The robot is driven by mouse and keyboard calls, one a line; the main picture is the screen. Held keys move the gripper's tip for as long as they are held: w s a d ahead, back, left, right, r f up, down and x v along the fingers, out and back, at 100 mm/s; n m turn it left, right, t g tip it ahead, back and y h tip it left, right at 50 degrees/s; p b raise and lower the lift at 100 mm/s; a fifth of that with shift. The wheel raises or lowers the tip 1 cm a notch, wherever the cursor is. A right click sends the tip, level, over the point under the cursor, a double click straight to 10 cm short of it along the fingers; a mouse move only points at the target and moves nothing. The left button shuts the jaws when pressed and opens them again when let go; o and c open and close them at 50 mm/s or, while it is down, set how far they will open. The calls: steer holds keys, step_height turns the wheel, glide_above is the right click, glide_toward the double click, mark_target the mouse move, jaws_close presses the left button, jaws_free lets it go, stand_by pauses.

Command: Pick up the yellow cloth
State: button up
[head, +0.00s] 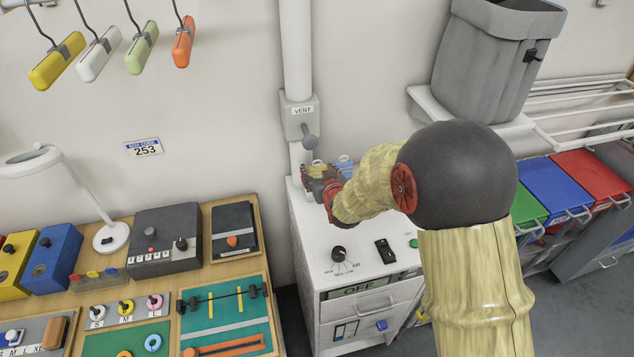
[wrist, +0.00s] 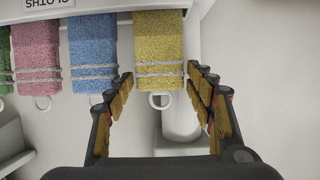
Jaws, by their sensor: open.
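The yellow cloth (wrist: 160,48) hangs from a white rail in the wrist view, with pale stripes across it and a white ring at its lower end. My gripper (wrist: 160,88) is open, with one finger on each side of the cloth's lower part. I see no clear contact between the fingers and the cloth. In the head view my gripper (head: 322,180) is at the wall beside the vent pipe, and a bit of yellow shows there, mostly hidden by the gripper and arm.
A blue cloth (wrist: 93,45) hangs close left of the yellow one, then a pink cloth (wrist: 37,50) and a green one at the edge. A white pipe (wrist: 181,118) stands behind. In the head view a white cabinet (head: 318,300) stands below my arm.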

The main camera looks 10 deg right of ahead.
steer(key=shift+c, duration=1.4)
steer(key=c, duration=0.5)
steer(key=shift+w+r, duration=0.1)
steer(key=shift+r, duration=0.05)
steer(key=shift+c, duration=0.2)
